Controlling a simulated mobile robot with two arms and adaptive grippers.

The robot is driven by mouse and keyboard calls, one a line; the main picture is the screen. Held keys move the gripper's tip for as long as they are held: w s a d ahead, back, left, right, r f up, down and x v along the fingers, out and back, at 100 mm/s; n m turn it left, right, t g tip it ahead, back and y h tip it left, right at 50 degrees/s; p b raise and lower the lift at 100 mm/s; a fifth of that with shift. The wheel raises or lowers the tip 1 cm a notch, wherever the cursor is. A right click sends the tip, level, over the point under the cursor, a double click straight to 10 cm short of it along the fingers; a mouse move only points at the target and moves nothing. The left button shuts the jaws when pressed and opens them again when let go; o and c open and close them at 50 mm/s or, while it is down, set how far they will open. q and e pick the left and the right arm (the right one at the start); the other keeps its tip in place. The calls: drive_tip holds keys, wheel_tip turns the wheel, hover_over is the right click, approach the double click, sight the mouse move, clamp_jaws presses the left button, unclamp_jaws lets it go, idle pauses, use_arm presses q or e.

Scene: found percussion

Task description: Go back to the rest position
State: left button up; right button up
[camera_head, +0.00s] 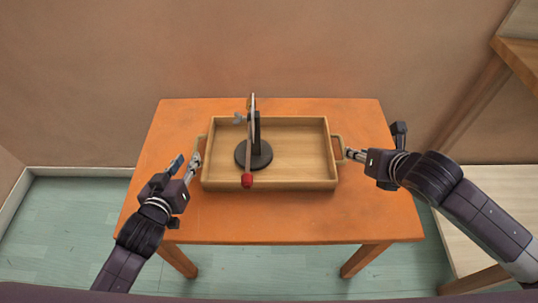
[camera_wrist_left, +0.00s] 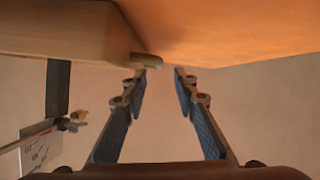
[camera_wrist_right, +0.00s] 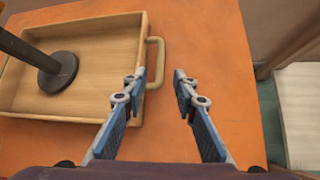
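A wooden tray (camera_head: 300,187) with a handle at each end lies on the orange table. My left gripper (camera_head: 188,162) is open beside the tray's left end, near its left handle (camera_head: 200,150). In the left wrist view its fingertips (camera_wrist_left: 162,70) are apart with nothing between them, and the handle's end (camera_wrist_left: 147,60) shows close by. My right gripper (camera_head: 350,155) is beside the right handle (camera_head: 339,147). In the right wrist view its fingers (camera_wrist_right: 160,74) are apart and the handle (camera_wrist_right: 158,62) appears between the tips; I cannot tell whether they touch.
A black stand (camera_head: 256,156) with a round base is in the tray, with a thin upright plate seen edge-on. The orange table (camera_head: 290,225) is clear in front. A wooden shelf (camera_head: 520,60) stands at the right.

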drive_tip(key=shift+s+d+r, duration=0.1)
drive_tip(key=shift+s+r, duration=0.4)
drive_tip(key=shift+s, duration=0.05)
use_arm(q)
drive_tip(key=shift+r, duration=0.1)
use_arm(e)
drive_tip(key=shift+r, duration=0.1)
